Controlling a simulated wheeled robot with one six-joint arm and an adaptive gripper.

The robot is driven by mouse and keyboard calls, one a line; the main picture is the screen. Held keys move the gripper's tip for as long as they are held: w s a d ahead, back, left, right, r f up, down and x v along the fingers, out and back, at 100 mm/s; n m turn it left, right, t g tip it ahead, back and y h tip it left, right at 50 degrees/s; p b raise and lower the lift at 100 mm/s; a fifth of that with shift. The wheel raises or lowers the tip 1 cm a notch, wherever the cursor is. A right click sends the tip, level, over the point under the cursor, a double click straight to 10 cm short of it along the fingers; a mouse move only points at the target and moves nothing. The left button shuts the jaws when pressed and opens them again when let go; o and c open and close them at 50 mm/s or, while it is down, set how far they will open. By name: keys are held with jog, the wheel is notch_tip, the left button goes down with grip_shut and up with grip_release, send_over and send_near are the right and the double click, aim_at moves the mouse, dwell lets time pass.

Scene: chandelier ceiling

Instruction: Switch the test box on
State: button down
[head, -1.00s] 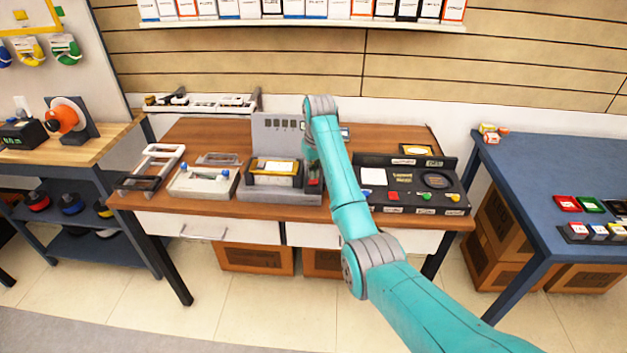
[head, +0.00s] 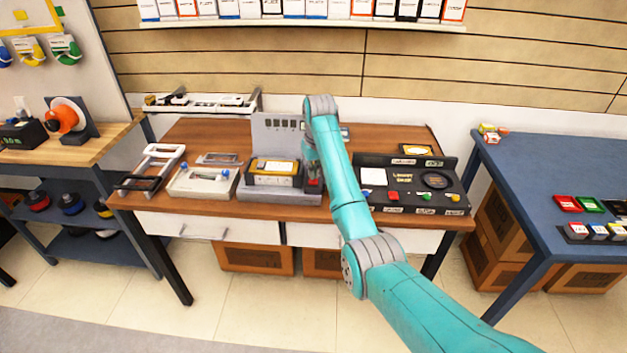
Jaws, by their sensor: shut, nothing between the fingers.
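The grey test box (head: 278,196) stands on the wooden table, with an upright back panel (head: 275,128) bearing several dark slots. A black and yellow block with a pale label (head: 272,169) sits in its base. A small red part (head: 314,184) shows at the base's right end; I cannot tell whether it is the switch. My gripper (head: 313,173) points down at that right end, close to the red part. It is shut and empty. My arm covers part of it, and whether it touches the box is unclear.
A black panel (head: 458,203) with coloured buttons lies to the right on the table. A pale tray with blue knobs (head: 203,183) and handled frames (head: 158,165) lie to the left. A blue table (head: 545,160) stands at the right. Bare wood (head: 200,135) shows at the back left.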

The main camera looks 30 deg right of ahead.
aim_at(313, 182)
jog(key=shift+f, duration=1.1)
dwell(1.1)
jog(key=shift+r, duration=3.5)
